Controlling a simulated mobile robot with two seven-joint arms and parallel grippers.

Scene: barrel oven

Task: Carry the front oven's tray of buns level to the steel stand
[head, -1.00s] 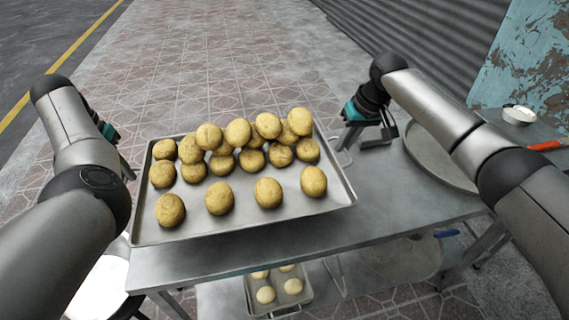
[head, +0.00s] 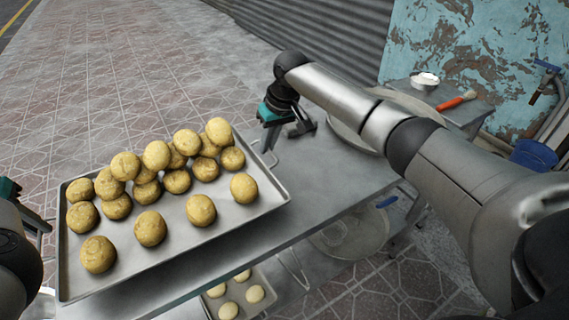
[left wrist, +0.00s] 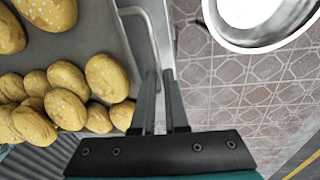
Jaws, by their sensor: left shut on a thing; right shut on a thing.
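The metal tray (head: 222,222) carries several golden buns (head: 150,229), some heaped along its far side. It lies over the grey steel stand (head: 325,185) and looks about level; whether it touches the top I cannot tell. My right gripper (head: 272,138) is shut on the tray's handle at its right end. My left gripper (head: 46,228) is at the left end, partly cut off by the picture edge. In the left wrist view its fingers (left wrist: 164,100) are shut at the tray's wire handle (left wrist: 146,32), beside the buns (left wrist: 45,100).
A round tray (head: 350,135) lies at the stand's far right. Behind it are a white bowl (head: 424,81), a red-handled tool (head: 457,100) and a blue tub (head: 534,154). A smaller tray of buns (head: 238,296) sits below. A round metal vessel (left wrist: 262,40) is near my left gripper.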

